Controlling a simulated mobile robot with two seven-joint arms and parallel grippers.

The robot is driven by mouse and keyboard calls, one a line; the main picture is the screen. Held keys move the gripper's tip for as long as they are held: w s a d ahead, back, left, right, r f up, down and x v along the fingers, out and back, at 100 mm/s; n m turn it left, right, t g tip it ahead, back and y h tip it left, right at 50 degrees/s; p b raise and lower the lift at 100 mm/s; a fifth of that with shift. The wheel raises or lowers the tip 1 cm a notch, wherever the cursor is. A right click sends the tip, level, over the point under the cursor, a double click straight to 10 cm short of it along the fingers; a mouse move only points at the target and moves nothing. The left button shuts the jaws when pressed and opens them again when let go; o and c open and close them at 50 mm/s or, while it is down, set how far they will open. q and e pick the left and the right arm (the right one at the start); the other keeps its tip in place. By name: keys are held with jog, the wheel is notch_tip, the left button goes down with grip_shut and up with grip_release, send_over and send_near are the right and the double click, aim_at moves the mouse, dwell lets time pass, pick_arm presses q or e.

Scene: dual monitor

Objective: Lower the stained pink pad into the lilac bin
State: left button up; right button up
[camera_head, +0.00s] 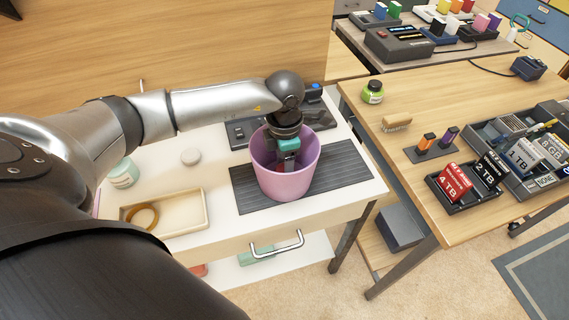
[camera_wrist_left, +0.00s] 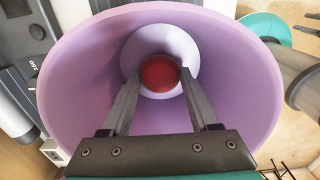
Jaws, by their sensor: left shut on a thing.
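The lilac bin (camera_head: 284,186) stands upright on a dark ribbed mat (camera_head: 344,168) on the white table; in the left wrist view its inner wall (camera_wrist_left: 75,85) surrounds my fingers. My left gripper (camera_wrist_left: 160,80) points down inside the bin, shut on a round, dark red pad (camera_wrist_left: 159,73), which I take for the stained pad. The pad is over the bin's floor; I cannot tell whether it touches it. In the head view the left gripper (camera_head: 286,160) reaches below the rim, its fingertips largely hidden by the near wall.
A shallow tray (camera_head: 178,225) holding a tan ring (camera_head: 143,218) lies left of the bin. A dark device (camera_head: 240,132) sits behind it.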

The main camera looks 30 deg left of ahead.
pick_arm(q)
jog(key=shift+f+b, duration=0.6)
jog(key=shift+f, duration=0.2)
pick_arm(e)
jog(key=shift+s+f, duration=0.1)
jog(key=shift+f, duration=0.4)
pick_arm(q)
jog(key=o, duration=1.4)
jog(key=shift+a, duration=0.1)
jog(key=shift+c, duration=0.2)
jog(key=shift+r+p, duration=0.3)
jog(key=shift+r, duration=0.2)
notch_tip(320, 180, up, 6)
jog(key=p, duration=0.4)
jog(key=shift+r, duration=0.15)
jog(key=shift+r+p, duration=0.35)
jog(key=shift+r, duration=0.15)
pick_arm(e)
jog(key=r, duration=0.1)
jog(key=s+d+r, duration=0.1)
jog(key=r, duration=0.1)
jog(key=s+d+r, duration=0.1)
jog(key=r, duration=0.1)
